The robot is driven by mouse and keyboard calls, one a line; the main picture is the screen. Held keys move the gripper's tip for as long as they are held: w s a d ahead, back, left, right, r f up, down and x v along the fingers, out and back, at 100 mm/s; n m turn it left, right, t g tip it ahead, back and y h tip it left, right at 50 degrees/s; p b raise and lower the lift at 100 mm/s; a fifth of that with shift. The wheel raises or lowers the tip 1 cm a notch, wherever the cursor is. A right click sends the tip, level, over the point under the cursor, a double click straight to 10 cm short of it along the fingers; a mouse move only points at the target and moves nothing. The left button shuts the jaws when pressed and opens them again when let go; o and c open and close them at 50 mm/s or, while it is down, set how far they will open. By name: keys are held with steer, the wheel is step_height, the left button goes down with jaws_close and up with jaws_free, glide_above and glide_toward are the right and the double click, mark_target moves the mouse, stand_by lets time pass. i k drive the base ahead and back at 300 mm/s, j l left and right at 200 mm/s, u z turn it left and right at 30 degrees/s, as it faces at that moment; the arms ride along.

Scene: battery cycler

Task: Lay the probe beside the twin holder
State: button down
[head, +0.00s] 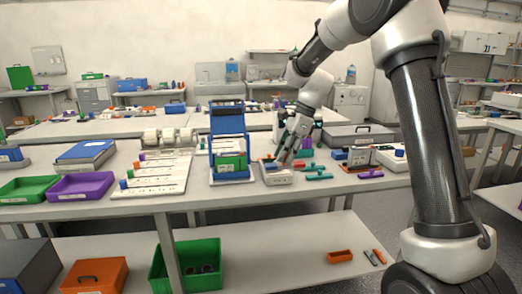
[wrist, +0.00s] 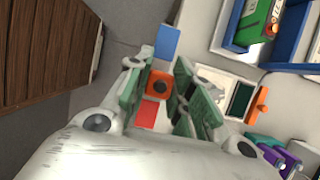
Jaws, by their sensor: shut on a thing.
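My gripper (head: 287,152) is low over the middle of the front bench. A pale box (head: 277,175) with a dark opening sits just below the gripper in the head view. A pale, dark-windowed unit beside the fingers (wrist: 240,99) shows in the wrist view. I cannot tell for certain which thing is the twin holder.
A blue rack (head: 229,118) with a green block stands left of the gripper. Purple (head: 82,186) and green trays are at far left. A green bin (head: 186,268) stands on the lower shelf.

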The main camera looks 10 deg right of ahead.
mark_target(262, 150)
steer(key=i, duration=1.4)
